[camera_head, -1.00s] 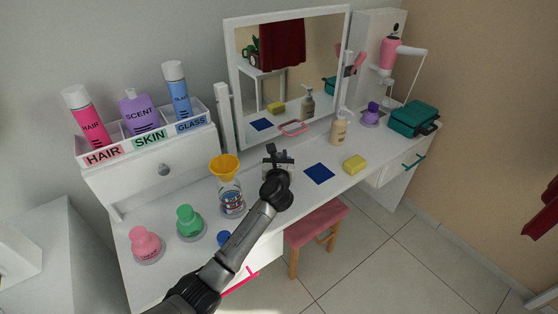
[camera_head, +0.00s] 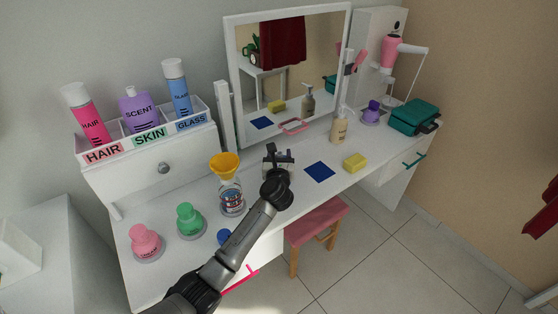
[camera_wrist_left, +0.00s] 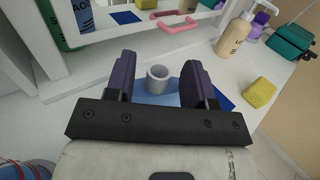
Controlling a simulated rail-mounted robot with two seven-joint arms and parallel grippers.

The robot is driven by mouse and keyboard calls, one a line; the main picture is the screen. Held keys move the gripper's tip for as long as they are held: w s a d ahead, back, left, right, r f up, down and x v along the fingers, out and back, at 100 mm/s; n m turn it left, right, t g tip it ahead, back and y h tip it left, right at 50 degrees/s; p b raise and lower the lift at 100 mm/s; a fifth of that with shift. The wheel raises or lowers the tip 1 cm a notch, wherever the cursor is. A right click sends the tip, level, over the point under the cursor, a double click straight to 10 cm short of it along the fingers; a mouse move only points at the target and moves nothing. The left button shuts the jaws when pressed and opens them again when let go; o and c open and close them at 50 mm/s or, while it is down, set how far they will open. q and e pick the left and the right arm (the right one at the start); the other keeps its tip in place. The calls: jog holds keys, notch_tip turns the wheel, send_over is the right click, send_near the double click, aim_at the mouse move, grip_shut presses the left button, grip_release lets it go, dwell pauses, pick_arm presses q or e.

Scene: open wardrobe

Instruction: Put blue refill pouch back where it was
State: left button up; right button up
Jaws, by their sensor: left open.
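My left gripper (camera_head: 278,159) is over the white vanity top, in front of the mirror. In the left wrist view its two fingers (camera_wrist_left: 158,88) are open, one on each side of a light blue thing with a round grey spout, which looks like the blue refill pouch (camera_wrist_left: 172,99). I cannot tell whether the fingers touch it. In the head view the gripper and arm hide the pouch. A flat dark blue square (camera_head: 320,172) lies just right of the gripper. My right gripper is not in view.
A clear jar (camera_head: 231,202) with a yellow funnel (camera_head: 225,167) stands close left of the gripper. A yellow sponge (camera_head: 355,162) and a beige pump bottle (camera_head: 339,128) are to the right. Green (camera_head: 189,221) and pink (camera_head: 145,243) bottles stand at front left. The mirror (camera_head: 290,75) is behind.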

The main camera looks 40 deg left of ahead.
pick_arm(q)
jog(key=s+d+r+m+t+h+p, duration=0.35)
jog(key=s+d+m+t+h, duration=0.3)
jog(key=s+d+m, duration=0.75)
jog(key=s+d+f+m+g+h, duration=0.35)
jog(key=s+d+m+h, duration=0.7)
jog(key=m, duration=0.75)
jog(key=s+d+f+m+g, duration=0.4)
jog(key=s+f+m+g, duration=0.45)
jog(key=f, duration=0.25)
jog(key=s+a+f+m+g+y, duration=0.2)
jog(key=s+a+y, duration=0.1)
jog(key=s, duration=0.4)
jog(key=s+a+f+m+g+y, duration=0.2)
jog(key=s+a+g+y, duration=0.1)
jog(key=s, duration=0.4)
jog(key=shift+a+f+m, duration=0.25)
jog(key=shift+a+m, duration=0.1)
jog(key=shift+a, duration=0.25)
jog(key=shift+w+g, duration=0.1)
jog(key=shift+g, duration=0.15)
